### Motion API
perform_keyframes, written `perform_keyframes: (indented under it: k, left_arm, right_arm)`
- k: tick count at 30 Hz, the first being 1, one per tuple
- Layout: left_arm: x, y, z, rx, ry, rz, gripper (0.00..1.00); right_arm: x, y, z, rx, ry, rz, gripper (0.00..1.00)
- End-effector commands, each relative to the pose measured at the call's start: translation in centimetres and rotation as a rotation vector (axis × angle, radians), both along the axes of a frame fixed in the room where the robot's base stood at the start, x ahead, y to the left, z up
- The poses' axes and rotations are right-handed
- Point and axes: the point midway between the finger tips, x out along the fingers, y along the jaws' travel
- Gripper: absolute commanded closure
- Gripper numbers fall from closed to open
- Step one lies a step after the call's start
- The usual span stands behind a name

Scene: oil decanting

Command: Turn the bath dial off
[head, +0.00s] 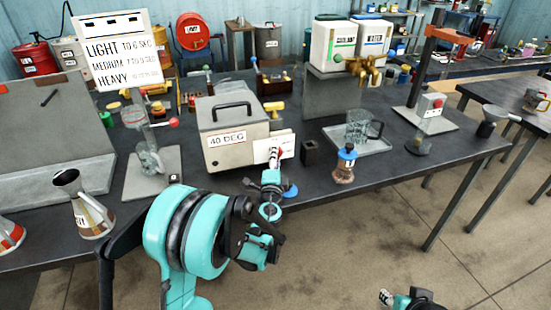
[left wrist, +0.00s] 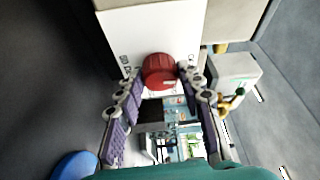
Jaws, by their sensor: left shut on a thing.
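The bath is a pale grey box (head: 236,133) with a black top handle and a "40 DEG" label, on the dark workbench. Its red dial (left wrist: 159,72) sits on a white panel facing my left wrist camera. In the head view, my left gripper (head: 273,163) reaches the panel at the box's right front and mostly hides the dial. In the left wrist view, its two purple-padded fingers (left wrist: 161,78) are shut on the dial, one on each side. Part of my right arm's end (head: 400,299) shows at the bottom edge; its fingers are unclear.
A small black block (head: 310,152) and an amber bottle with a blue cap (head: 345,165) stand right of the bath. A glass jug (head: 358,128) sits on a tray behind them. A metal stand with a glass vessel (head: 150,160) is to the left.

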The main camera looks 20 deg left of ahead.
Motion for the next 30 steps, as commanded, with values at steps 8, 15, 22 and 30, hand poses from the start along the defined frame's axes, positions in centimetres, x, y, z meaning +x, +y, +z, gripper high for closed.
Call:
perform_keyframes:
  k: [8,15,22,30]
  left_arm:
    - [-0.03,0.00,-0.13,-0.071,-0.046,0.001,0.92]
    - [-0.02,0.02,-0.13,-0.086,-0.055,0.001,0.92]
    - [-0.02,0.02,-0.13,-0.087,-0.055,0.001,0.92]
    - [-0.01,0.02,-0.11,-0.086,-0.055,0.001,0.42]
  right_arm:
    - [0.00,0.00,-0.07,0.000,0.000,0.000,0.60]
    - [0.00,0.00,-0.07,0.000,0.000,0.000,0.60]
    - [-0.01,0.00,-0.08,0.000,0.000,0.000,0.60]
    - [0.00,0.00,-0.07,0.000,0.000,0.000,0.60]
